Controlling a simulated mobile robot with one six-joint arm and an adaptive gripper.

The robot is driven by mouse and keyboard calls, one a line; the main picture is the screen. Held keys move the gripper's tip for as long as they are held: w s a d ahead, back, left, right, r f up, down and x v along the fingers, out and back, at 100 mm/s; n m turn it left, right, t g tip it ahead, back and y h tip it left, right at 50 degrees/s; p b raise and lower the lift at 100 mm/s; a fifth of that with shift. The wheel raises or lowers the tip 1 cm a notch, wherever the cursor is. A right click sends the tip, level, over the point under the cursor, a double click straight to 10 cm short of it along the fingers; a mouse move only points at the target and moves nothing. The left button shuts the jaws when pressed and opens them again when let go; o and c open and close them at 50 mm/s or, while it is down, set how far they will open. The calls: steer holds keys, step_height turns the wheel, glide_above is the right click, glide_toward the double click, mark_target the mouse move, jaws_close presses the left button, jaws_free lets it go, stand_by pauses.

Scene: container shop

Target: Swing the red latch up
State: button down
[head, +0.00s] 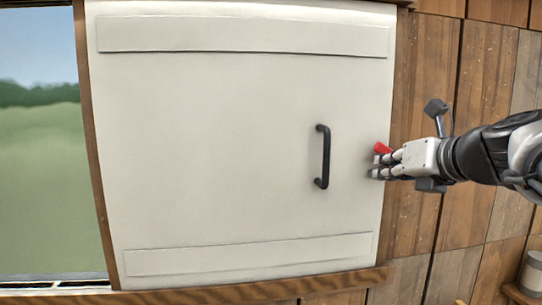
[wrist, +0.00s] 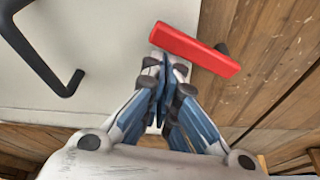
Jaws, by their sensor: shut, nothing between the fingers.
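The red latch (head: 382,148) is a short bar at the right edge of the white door (head: 220,150). In the head view it is small and tilted, and my fingers partly cover it. In the wrist view the red latch (wrist: 195,50) lies slanted across the joint between door and wooden wall, its right end lower in the picture. My gripper (head: 374,167) is shut and empty just below the latch, in front of the door edge. In the wrist view my gripper's tips (wrist: 166,62) meet close beside the latch's left part. I cannot tell whether they touch it.
A black handle (head: 327,157) stands out from the door to the left of my gripper. A wooden plank wall (head: 420,75) is on the right. A window (head: 40,150) is at the far left. A grey round object (head: 533,272) stands at the lower right.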

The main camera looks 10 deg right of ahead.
mark_target(387, 141)
steer(key=shift+s+r+p, duration=0.15)
steer(key=shift+r+p, duration=0.25)
steer(key=shift+r, duration=0.2)
steer(key=shift+s+d+r+m+p, duration=0.1)
steer(key=shift+d+r+m+p, duration=0.1)
steer(key=shift+m+p, duration=0.1)
steer(key=shift+r+m+y, duration=0.25)
steer(key=shift+m+y, duration=0.25)
steer(key=shift+m, duration=0.2)
steer(key=shift+d+r+p, duration=0.1)
steer(key=shift+r+p, duration=0.15)
steer(key=shift+p, duration=0.15)
steer(key=shift+w+d+r, duration=0.2)
steer(key=shift+d+r, duration=1.4)
steer(key=shift+d, duration=0.25)
